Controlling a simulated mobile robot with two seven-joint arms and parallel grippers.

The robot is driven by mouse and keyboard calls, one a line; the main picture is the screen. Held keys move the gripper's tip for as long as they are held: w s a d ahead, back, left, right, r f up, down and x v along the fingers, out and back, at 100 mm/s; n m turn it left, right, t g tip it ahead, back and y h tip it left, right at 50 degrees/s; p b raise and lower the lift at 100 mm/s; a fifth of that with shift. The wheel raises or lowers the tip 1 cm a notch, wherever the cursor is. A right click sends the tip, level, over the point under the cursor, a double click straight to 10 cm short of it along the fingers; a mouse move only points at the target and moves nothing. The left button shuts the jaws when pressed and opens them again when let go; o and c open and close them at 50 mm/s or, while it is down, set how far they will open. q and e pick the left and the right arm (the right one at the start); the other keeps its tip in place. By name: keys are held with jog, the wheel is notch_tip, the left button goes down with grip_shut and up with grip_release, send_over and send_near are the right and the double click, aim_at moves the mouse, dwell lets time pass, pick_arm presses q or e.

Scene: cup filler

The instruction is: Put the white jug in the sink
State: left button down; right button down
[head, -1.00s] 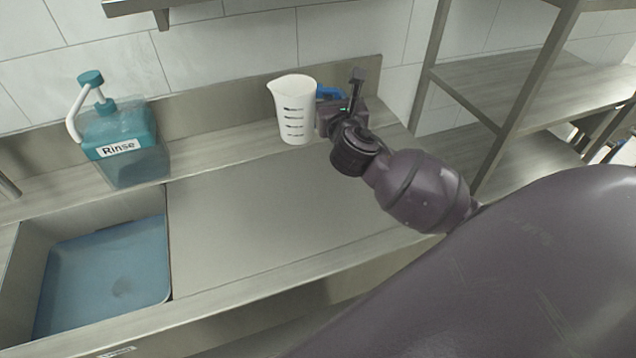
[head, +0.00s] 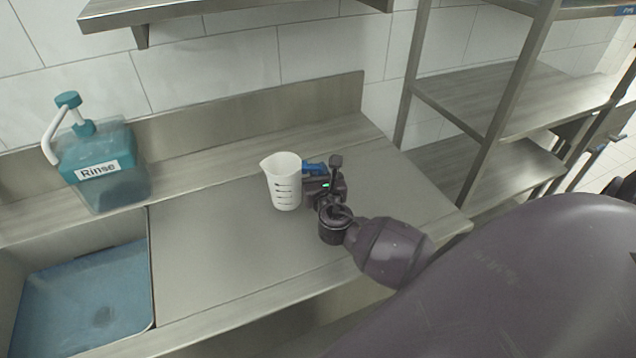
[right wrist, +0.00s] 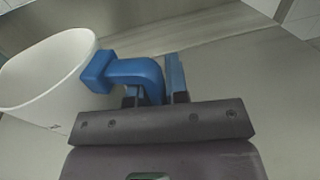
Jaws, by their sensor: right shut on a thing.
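The white jug (head: 284,184) with black measuring marks is upright over the middle of the steel counter in the head view. Its blue handle (head: 313,168) points right, toward my right gripper (head: 314,180). My right gripper is shut on the handle. In the right wrist view the jug (right wrist: 45,75) is at the left and the blue handle (right wrist: 135,75) runs between my fingers (right wrist: 155,88). I cannot tell whether the jug's base touches the counter. The sink (head: 140,262) is at the lower left, with a blue bottom. My left gripper is not in view.
A teal bottle labelled Rinse (head: 100,168) with a pump stands on the back ledge behind the sink. A wall shelf (head: 150,12) hangs above. A steel rack (head: 500,110) stands at the right. The counter (head: 215,250) between jug and sink is clear.

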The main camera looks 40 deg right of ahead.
jog(key=shift+f+b, duration=0.3)
jog(key=shift+f, duration=1.4)
jog(key=shift+f, duration=0.15)
jog(key=c, duration=1.1)
grip_release()
